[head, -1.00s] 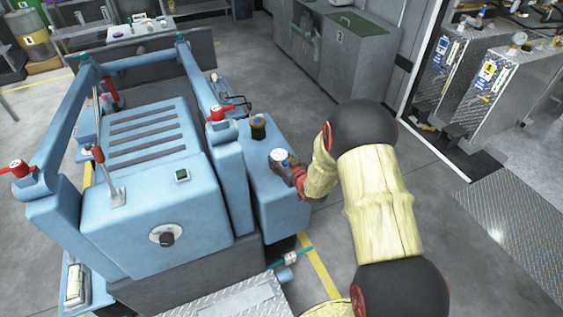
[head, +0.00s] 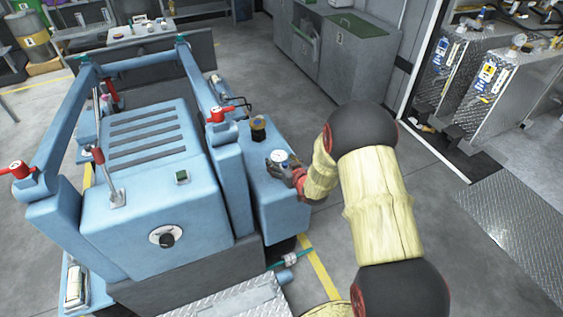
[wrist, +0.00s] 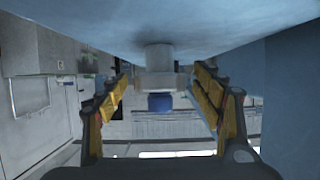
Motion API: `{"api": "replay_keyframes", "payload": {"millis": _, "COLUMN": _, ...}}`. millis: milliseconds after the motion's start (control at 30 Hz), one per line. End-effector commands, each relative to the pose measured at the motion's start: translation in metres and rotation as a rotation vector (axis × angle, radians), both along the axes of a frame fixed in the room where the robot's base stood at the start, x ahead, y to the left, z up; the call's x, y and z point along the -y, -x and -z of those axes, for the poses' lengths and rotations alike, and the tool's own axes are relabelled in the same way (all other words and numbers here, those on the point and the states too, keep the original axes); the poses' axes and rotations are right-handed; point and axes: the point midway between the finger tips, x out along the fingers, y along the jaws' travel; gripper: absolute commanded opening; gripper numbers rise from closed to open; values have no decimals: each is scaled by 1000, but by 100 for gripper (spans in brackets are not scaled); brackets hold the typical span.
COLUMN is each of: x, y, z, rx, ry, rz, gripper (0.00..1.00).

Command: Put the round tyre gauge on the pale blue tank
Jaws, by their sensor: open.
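The pale blue tank (head: 270,195) is the block at the right side of the blue machine. The round tyre gauge (head: 279,156), with a whitish round face, stands on the tank's top near its front right edge. My gripper (head: 288,169) is beside it at that edge, fingers open. In the wrist view, which looks upside down, the tank surface (wrist: 200,25) fills the top. The grey gauge body (wrist: 160,82) meets that surface through a short stem and lies between my spread fingers (wrist: 160,95), with visible gaps on both sides. A blue part shows at its end.
A dark cap with a brass base (head: 258,129) stands on the tank behind the gauge. Grey cabinets (head: 345,50) stand at the back. The floor right of the tank is clear.

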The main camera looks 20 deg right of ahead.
Motion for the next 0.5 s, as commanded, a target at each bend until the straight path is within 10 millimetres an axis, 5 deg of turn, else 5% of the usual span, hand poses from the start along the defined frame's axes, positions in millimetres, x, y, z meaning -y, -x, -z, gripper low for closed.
{"api": "replay_keyframes", "payload": {"millis": 500, "x": 1, "y": 85, "z": -39, "rx": 2, "ry": 1, "rz": 2, "gripper": 67}}
